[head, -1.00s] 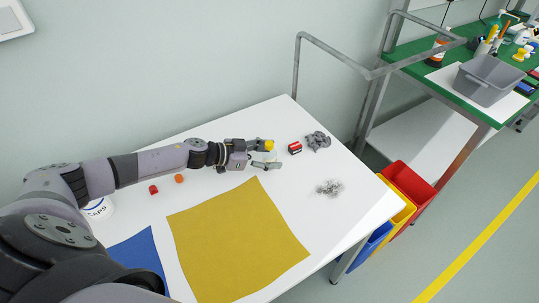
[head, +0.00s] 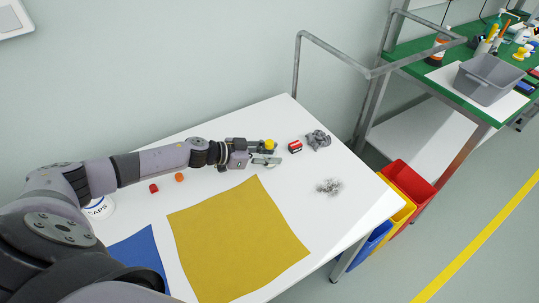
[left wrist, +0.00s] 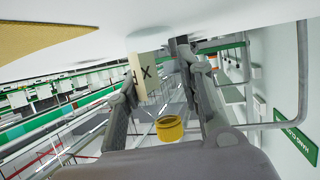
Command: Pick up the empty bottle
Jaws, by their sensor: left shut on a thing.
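The empty bottle is clear and hard to see. Its yellow cap (head: 270,145) shows at my left gripper (head: 267,154), over the far part of the white table (head: 220,129). In the left wrist view the yellow cap (left wrist: 170,129) and a pale label with a dark X (left wrist: 146,76) show between the fingers of my left gripper (left wrist: 160,65). The gripper is shut on the bottle's see-through body. The bottle looks upright. I cannot tell whether its base touches the table. My right gripper is not in view.
A red-and-black item (head: 295,147), crumpled grey cloth (head: 318,139) and metal shavings (head: 329,187) lie right of the gripper. A red block (head: 154,188), orange ball (head: 179,178) and white tub (head: 99,209) stand left. A yellow mat (head: 238,235) and blue mat (head: 140,255) lie in front.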

